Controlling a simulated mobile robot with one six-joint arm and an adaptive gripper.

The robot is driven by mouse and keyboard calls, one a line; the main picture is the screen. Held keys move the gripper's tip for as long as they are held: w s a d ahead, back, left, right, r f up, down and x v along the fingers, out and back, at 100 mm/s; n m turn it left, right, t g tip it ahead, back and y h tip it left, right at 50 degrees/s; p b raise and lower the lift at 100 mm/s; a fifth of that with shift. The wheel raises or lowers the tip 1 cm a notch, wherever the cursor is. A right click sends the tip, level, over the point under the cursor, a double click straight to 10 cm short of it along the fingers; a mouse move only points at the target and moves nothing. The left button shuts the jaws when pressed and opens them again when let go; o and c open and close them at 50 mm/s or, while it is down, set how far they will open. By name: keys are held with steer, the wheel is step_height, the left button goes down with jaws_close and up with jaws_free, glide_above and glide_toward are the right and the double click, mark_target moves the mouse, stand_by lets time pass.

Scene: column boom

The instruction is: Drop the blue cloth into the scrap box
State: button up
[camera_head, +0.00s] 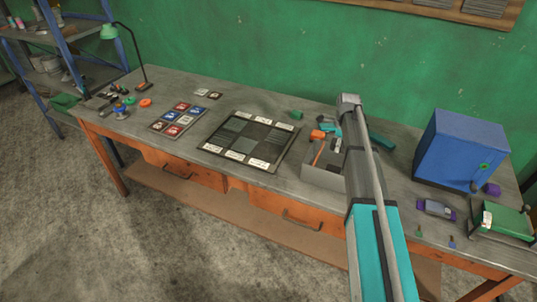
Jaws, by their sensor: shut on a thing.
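My arm rises from the bottom of the view across the right half of the table, and its upper part stands in front of the open grey box (322,177). That box looks like the scrap box; an orange strip shows inside it, and its right part is hidden behind my arm. My gripper cannot be made out; it is out of sight, perhaps behind my arm. I cannot pick out the blue cloth. Small orange and teal parts show at the box's far edge, and I cannot tell what they belong to.
A blue cabinet (455,150), a purple-ended item (436,209) and a green-topped box (507,221) stand at right.

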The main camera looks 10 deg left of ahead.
steer(key=shift+f+b, duration=2.4)
steer(key=shift+f, duration=0.25)
steer(key=o, duration=1.2)
steer(key=shift+c, duration=0.2)
steer(key=shift+r, duration=0.15)
